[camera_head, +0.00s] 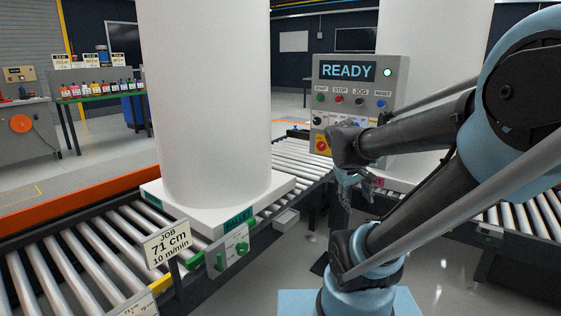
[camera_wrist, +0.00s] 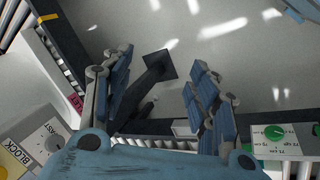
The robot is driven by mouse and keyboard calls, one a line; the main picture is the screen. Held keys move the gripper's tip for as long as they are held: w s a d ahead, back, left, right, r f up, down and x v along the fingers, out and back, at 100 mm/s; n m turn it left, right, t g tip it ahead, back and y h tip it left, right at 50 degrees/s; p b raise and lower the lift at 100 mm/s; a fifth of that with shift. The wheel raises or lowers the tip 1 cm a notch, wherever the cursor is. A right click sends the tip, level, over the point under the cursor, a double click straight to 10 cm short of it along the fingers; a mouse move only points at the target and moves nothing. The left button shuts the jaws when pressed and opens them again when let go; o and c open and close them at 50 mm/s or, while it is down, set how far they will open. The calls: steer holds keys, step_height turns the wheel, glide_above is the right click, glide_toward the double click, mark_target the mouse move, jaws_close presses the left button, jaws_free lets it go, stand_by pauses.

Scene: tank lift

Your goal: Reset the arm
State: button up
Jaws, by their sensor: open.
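My arm reaches in from the right in the head view, and my gripper (camera_head: 358,184) hangs just below the grey control panel (camera_head: 397,102). My wrist hides part of the panel's lower controls.
A large white tank (camera_head: 206,100) stands upright on a pallet (camera_head: 282,186) on the roller conveyor (camera_head: 95,240). A second white cylinder (camera_head: 440,60) rises behind my arm. A job sign (camera_head: 168,244) reads 71 cm, 10 m/min. A green dial box (camera_head: 234,250) is on the conveyor's side.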

steer(key=s+a+f+m+y, duration=0.3)
steer(key=s+a+f, duration=0.2)
steer(key=s, duration=0.4)
steer(key=shift+a+f+y, duration=0.3)
steer(key=shift+f+y, duration=0.1)
steer(key=shift+w+f, duration=0.2)
steer(key=shift+w, duration=0.3)
steer(key=shift+c, duration=0.3)
stand_by(0.4)
